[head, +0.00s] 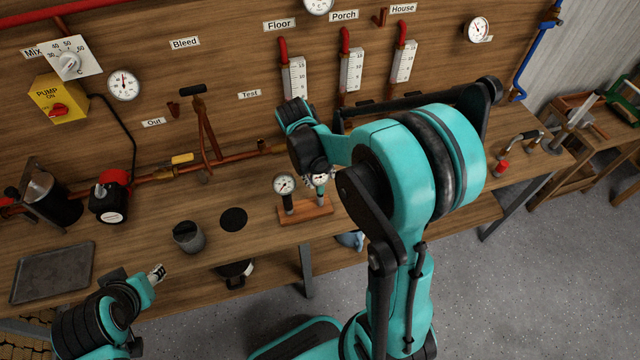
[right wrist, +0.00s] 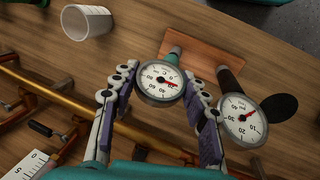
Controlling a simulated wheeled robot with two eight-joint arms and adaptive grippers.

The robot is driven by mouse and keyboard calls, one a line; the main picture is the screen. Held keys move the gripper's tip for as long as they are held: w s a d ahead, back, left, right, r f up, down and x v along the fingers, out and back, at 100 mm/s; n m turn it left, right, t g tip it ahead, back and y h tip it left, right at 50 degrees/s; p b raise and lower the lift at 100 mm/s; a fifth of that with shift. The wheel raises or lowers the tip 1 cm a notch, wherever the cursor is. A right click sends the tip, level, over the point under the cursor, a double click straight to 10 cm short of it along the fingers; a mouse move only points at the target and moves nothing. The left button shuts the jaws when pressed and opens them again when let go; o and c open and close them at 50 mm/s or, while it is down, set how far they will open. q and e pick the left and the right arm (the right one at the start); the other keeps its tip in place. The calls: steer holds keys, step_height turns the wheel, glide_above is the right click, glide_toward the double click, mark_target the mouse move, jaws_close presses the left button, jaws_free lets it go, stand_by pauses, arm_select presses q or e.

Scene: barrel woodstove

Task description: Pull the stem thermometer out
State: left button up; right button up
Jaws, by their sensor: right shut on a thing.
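The stem thermometer (right wrist: 162,84) has a round white dial with a red pointer and a short teal neck. It stands on the small wooden block (head: 305,211), its neck reaching down to the wood. My right gripper (right wrist: 160,92) is shut on it, with fingers on both sides of the dial; part of the dial also shows in the head view (head: 320,179). Any stem inside the block is hidden. A second dial gauge (head: 284,184) with a black body stands beside it on the same block, outside the fingers. My left gripper (head: 157,272) is over the bench's front left; its opening is unclear.
A grey cup (head: 189,237) and a black disc (head: 233,219) lie left of the block. A white cup (right wrist: 88,22) stands near it. Copper pipes (head: 222,162) run along the back. A dark tray (head: 52,272) lies at the left. My right arm hides the bench's middle right.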

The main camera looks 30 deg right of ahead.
steer(key=shift+r+p, duration=1.75)
steer(key=shift+r, duration=0.7)
